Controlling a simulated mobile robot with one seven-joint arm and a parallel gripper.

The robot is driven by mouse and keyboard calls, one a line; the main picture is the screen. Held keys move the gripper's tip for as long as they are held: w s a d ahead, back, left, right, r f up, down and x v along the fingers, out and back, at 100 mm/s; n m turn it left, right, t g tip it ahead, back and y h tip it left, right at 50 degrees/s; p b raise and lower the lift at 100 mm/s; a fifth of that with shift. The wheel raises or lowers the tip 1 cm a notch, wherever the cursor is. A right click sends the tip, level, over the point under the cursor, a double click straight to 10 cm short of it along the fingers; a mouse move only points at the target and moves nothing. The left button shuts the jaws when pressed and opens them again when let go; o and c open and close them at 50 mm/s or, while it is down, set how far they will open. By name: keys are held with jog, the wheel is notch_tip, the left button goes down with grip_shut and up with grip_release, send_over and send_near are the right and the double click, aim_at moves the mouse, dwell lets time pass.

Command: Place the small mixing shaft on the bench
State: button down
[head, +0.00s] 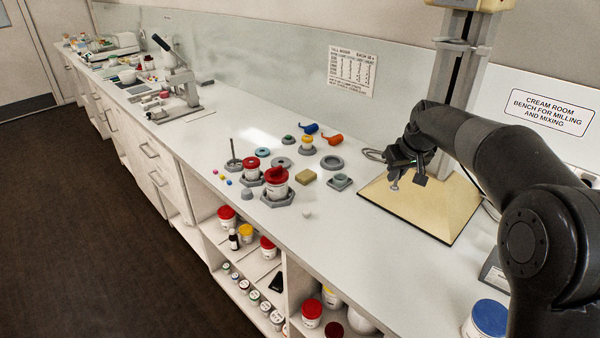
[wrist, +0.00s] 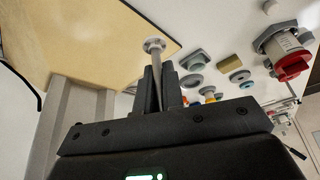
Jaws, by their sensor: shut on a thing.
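My gripper (head: 404,166) is shut on the small mixing shaft (head: 394,183), seen in the head view above the tan board at the right of the bench. In the wrist view my gripper's dark fingers (wrist: 163,88) hold the shaft's thin grey rod, and its pale round disc end (wrist: 154,45) sticks out past the fingertips. Part of the rod is hidden between the fingers. The white bench (head: 330,220) runs below. I cannot tell how far the disc is above the board.
The tan board (head: 430,205) lies at the mixer column's foot. Left of it are a grey square holder (head: 340,182), a grey ring (head: 332,162), a tan block (head: 306,176) and red-lidded jars (head: 276,185). A grey rod (head: 233,150) stands in a base.

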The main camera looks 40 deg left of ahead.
jog(key=shift+n, duration=0.9)
jog(key=s+a+f, duration=0.2)
jog(key=a, duration=0.4)
jog(key=s+a+f, duration=0.3)
jog(key=a, duration=0.3)
jog(key=s+a+f, duration=0.3)
jog(key=a, duration=0.3)
jog(key=shift+a, duration=0.15)
jog(key=shift+f, duration=2.05)
jog(key=shift+f, duration=0.1)
jog(key=c, duration=1.5)
grip_release()
jog(key=shift+c, duration=0.2)
jog(key=v, duration=1.2)
jog(key=shift+w+d, duration=0.2)
jog(key=shift+w, duration=0.05)
